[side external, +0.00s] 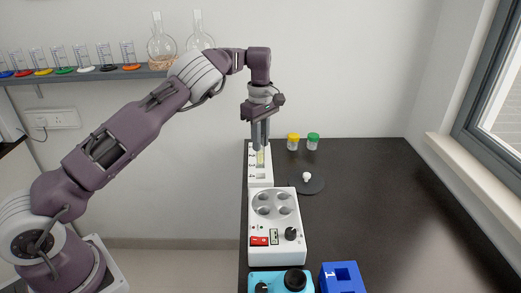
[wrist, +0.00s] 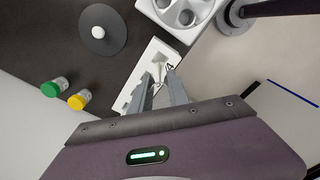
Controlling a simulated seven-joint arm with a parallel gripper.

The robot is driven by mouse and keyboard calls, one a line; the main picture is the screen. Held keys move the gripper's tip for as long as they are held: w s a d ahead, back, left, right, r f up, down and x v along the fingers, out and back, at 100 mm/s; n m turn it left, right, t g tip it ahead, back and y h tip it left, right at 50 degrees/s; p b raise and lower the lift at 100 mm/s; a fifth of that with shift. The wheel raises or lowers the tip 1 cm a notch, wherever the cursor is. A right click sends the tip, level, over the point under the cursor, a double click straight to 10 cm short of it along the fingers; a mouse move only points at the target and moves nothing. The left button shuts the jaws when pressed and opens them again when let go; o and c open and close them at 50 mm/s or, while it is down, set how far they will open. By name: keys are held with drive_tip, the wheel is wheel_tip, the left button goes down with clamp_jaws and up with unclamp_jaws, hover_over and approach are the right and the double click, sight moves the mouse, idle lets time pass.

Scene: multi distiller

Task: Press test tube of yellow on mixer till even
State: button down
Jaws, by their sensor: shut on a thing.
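My gripper (side external: 260,143) points down over the white rack (side external: 260,179) at the table's left edge. It is shut on a test tube (side external: 260,158) whose lower part looks pale yellow. In the wrist view the tube (wrist: 158,76) shows faintly between the fingers, over the rack (wrist: 153,52). I cannot tell whether the tube's bottom still sits in the rack. The mixer (side external: 275,248), a white box with several round wells on top, a dark knob and a red switch, stands in front of the rack. Part of it shows at the top of the wrist view (wrist: 202,10).
A dark disc with a white knob (side external: 307,182) lies right of the rack. A yellow-capped jar (side external: 293,141) and a green-capped jar (side external: 313,141) stand behind it. A light-blue device (side external: 275,279) and a blue block (side external: 342,278) are at the front. The table's right side is clear.

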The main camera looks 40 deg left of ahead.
drive_tip(key=c, duration=1.8)
unclamp_jaws()
clamp_jaws()
drive_tip(key=s+d+r+m, duration=0.2)
drive_tip(key=s+d, duration=0.2)
drive_tip(key=d, duration=0.6)
drive_tip(key=s+d+r+m, duration=0.15)
drive_tip(key=s+d, duration=0.25)
drive_tip(key=d, duration=0.5)
drive_tip(key=s+d+f+m, duration=0.3)
drive_tip(key=s+d+m, duration=0.2)
drive_tip(key=s+d, duration=0.7)
drive_tip(key=shift+s, duration=1.35)
